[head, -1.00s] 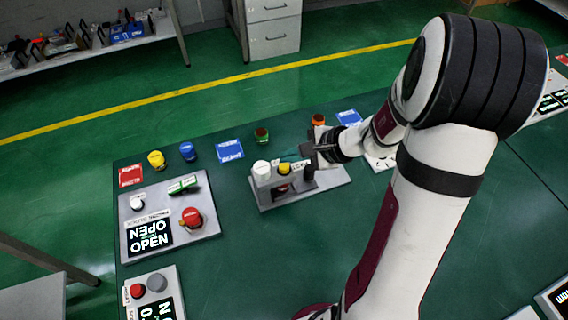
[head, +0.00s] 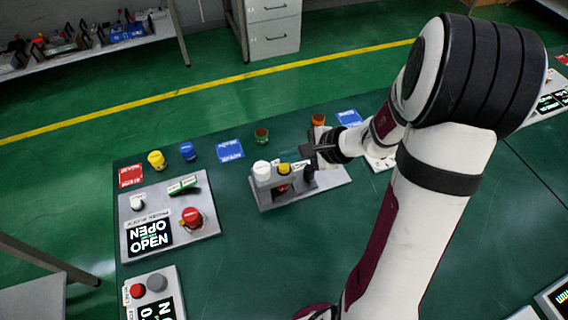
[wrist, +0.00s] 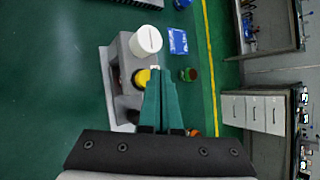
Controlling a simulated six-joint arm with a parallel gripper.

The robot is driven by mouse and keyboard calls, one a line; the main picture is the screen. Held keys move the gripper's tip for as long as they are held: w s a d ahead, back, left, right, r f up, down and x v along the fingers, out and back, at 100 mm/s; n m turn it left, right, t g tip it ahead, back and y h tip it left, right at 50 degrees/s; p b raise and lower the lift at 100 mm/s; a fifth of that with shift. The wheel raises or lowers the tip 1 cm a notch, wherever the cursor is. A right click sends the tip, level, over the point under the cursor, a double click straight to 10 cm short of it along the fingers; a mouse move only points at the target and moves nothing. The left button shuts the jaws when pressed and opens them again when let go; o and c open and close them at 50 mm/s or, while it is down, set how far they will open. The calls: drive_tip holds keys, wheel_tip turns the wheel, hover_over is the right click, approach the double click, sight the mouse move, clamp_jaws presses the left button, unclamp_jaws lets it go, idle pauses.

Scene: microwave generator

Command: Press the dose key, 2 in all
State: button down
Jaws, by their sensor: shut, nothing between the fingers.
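A grey stand (head: 330,186) on the green table carries a white cylinder (head: 262,171) and a yellow cap (head: 284,169). No readable label shows which part is the dose key. In the wrist view the yellow cap (wrist: 141,78) lies just left of my gripper's fingers, partly covered by them, and the white cylinder (wrist: 146,40) stands beyond the tips. My gripper (wrist: 156,75) is shut and empty, over the stand close to the yellow cap. Contact cannot be told. In the head view my gripper (head: 306,160) is small and dark at the stand's right part.
A panel with a red button (head: 192,216) and an OPEN display (head: 150,236) lies to the left. Yellow (head: 157,160), blue (head: 188,151) and green (head: 261,135) pots stand behind, with an orange-topped one (head: 318,120) near my wrist. The front middle of the table is clear.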

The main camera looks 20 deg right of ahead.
sight(289, 167)
drive_tip(key=shift+f, duration=0.35)
drive_tip(key=shift+f, duration=0.55)
idle(0.5)
drive_tip(key=shift+r, duration=1)
drive_tip(key=shift+r, duration=2.5)
